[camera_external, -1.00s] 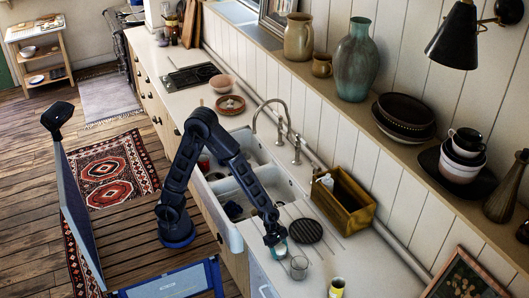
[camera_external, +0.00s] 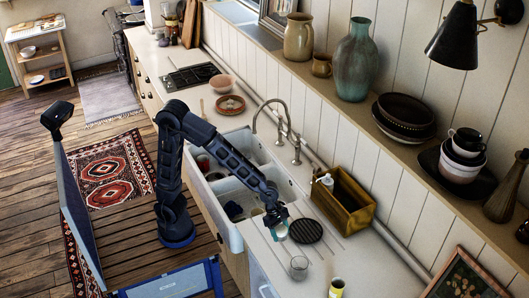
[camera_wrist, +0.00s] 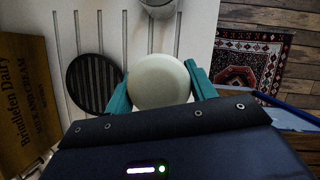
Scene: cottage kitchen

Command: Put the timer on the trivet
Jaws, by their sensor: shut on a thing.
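The timer (camera_wrist: 158,80) is a pale, round object with a plain face. My gripper (camera_external: 278,228) is shut on it, with a teal finger at each side in the wrist view. The timer also shows as a small pale shape (camera_external: 281,233) under the fingers in the external view. The trivet (camera_external: 306,231) is a dark, round, ribbed disc lying flat on the counter. In the wrist view the trivet (camera_wrist: 93,80) is just left of the held timer, with its right edge close to a finger. Nothing lies on the trivet.
The sink (camera_external: 240,191) is to the left.

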